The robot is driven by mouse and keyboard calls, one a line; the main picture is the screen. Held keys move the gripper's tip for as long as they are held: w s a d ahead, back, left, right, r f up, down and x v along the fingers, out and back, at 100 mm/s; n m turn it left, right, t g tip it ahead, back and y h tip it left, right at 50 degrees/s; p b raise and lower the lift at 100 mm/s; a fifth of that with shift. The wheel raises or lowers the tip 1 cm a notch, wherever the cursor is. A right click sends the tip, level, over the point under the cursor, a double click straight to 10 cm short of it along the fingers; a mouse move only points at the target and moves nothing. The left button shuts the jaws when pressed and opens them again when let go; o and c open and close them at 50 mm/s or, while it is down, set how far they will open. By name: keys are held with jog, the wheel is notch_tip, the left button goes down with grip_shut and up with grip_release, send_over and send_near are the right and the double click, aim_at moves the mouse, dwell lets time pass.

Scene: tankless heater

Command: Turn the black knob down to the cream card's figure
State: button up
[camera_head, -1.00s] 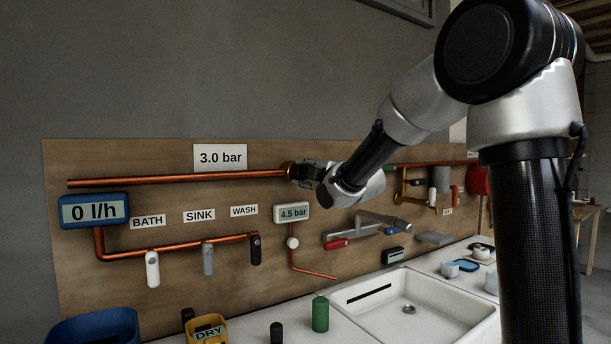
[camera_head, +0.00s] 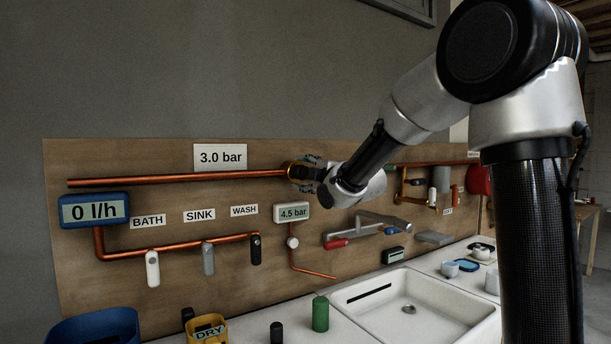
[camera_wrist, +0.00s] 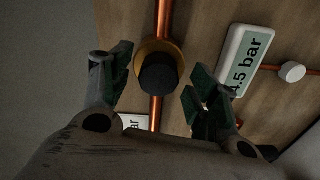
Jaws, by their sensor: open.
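The black knob (camera_wrist: 158,76) sits on a brass fitting (camera_wrist: 152,50) on the copper pipe, in the middle of the wrist view. My gripper (camera_wrist: 156,78) is open, with one finger on each side of the knob and a visible gap to both. The cream card (camera_head: 220,157) above that pipe reads 3.0 bar. The pressure display (camera_head: 292,212) reads 4.5 bar; it also shows in the wrist view (camera_wrist: 247,62).
A blue flow display (camera_head: 94,210) reads 0 l/h. White, grey and black levers hang under the BATH, SINK and WASH labels. A white round knob (camera_head: 292,243) is below the pressure display. A sink (camera_head: 440,322) and a green cylinder (camera_head: 320,314) are below.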

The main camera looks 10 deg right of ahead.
jog(key=v, duration=1.1)
jog(key=shift+s, duration=0.35)
jog(key=shift+d, duration=0.1)
jog(key=s+d+f+m+g+h, duration=0.35)
jog(key=s+f+m, duration=0.2)
jog(key=f, duration=0.25)
jog(key=s+d+f+m+g+h, duration=0.2)
jog(key=s+d+f+m+g, duration=0.3)
jog(key=f, duration=0.3)
jog(key=s+d+f+m+g, duration=0.1)
jog(key=s+m, duration=0.3)
jog(key=s, duration=0.6)
jog(key=s+d+m+g, duration=0.1)
jog(key=s+m+g, duration=0.2)
jog(key=s, duration=0.8)
jog(key=shift+s+f+m, duration=0.3)
jog(key=shift+f+m, duration=0.05)
jog(key=shift+m, duration=0.5)
